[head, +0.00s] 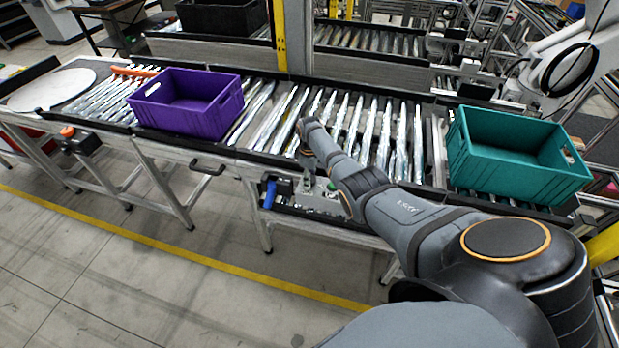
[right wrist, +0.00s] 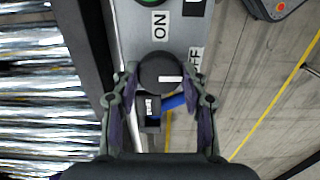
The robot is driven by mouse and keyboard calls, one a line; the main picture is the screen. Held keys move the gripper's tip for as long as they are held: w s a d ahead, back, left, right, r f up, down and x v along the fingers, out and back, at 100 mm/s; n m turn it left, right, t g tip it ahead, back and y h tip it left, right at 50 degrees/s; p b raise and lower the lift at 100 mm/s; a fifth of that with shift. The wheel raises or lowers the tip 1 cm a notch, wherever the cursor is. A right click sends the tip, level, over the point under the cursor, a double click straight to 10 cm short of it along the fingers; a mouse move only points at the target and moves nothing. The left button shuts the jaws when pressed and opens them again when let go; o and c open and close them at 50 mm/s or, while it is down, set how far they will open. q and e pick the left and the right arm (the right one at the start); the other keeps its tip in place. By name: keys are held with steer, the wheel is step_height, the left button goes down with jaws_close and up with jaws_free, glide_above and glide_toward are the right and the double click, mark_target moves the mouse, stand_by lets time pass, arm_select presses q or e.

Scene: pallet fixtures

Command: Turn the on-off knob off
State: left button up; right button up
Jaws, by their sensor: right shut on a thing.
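The on-off knob (right wrist: 160,72) is a round black dial with a white mark, on a grey panel (right wrist: 136,35) in the right wrist view. The white mark lies sideways, its end toward the right, near the partly hidden OFF label (right wrist: 195,58). The ON label (right wrist: 159,25) is above the knob. My right gripper (right wrist: 160,76) has a finger on each side of the knob and is shut on it. In the head view my right gripper (head: 307,180) is at the control box (head: 318,199) on the conveyor's front side; the knob is hidden there. My left gripper is not in view.
A blue part (right wrist: 173,102) shows between my fingers. A roller conveyor (head: 270,115) runs behind the box, with a purple crate (head: 187,115) at left and a teal crate (head: 510,165) at right. An orange-red button unit (head: 80,141) is farther left. The floor in front is clear.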

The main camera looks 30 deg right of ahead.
steer(key=o, duration=1.2)
steer(key=shift+c, duration=0.2)
step_height(320, 180, up, 12)
